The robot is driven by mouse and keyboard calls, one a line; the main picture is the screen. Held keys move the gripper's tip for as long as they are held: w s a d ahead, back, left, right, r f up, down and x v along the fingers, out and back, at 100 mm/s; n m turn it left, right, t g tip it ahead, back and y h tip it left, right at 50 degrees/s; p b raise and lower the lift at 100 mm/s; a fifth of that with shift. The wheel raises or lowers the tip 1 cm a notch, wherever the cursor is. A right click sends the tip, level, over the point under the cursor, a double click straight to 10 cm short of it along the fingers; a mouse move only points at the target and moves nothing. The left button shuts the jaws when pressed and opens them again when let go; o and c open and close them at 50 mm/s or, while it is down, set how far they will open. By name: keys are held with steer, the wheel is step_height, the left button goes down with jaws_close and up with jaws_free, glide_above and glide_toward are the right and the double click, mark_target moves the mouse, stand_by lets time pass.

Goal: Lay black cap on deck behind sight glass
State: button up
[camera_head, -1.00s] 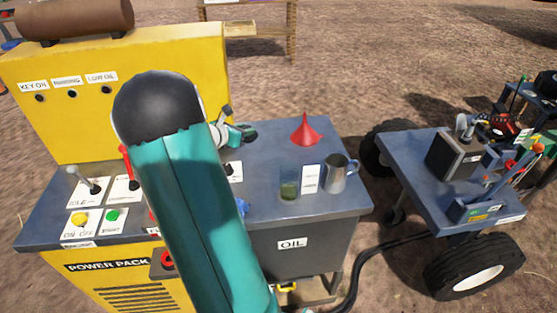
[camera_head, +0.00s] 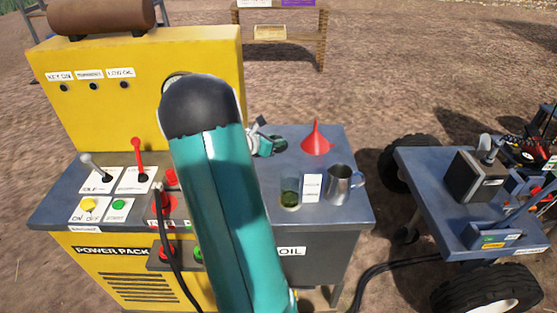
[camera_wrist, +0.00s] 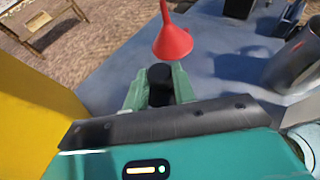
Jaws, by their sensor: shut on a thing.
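My gripper (camera_head: 273,146) is over the back of the grey-blue deck (camera_head: 335,215), mostly past my teal arm in the head view. In the wrist view my gripper (camera_wrist: 160,88) is shut on the black cap (camera_wrist: 160,74), whose dark round top shows between the green fingers. The cap is hard to make out in the head view. The sight glass (camera_head: 290,192), a clear cylinder with dark oil at its bottom, stands upright on the deck, nearer the front than the gripper. Whether the cap touches the deck is not clear.
A red funnel (camera_head: 317,141) stands close to the right of my gripper. A metal jug (camera_head: 340,184) and a white label card (camera_head: 312,188) are beside the sight glass. The yellow power pack panel (camera_head: 110,105) rises at left. A wheeled cart (camera_head: 420,170) stands at right.

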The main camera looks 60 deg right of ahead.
steer(key=f, duration=0.3)
steer(key=shift+w, duration=0.2)
steer(key=shift+f, duration=2)
steer(key=shift+f, duration=0.1)
steer(key=o, duration=1)
steer(key=shift+w+a+r, duration=0.1)
steer(key=shift+a+r, duration=0.1)
steer(key=v, duration=1.1)
steer(key=shift+a+r, duration=0.15)
steer(key=shift+a, duration=0.1)
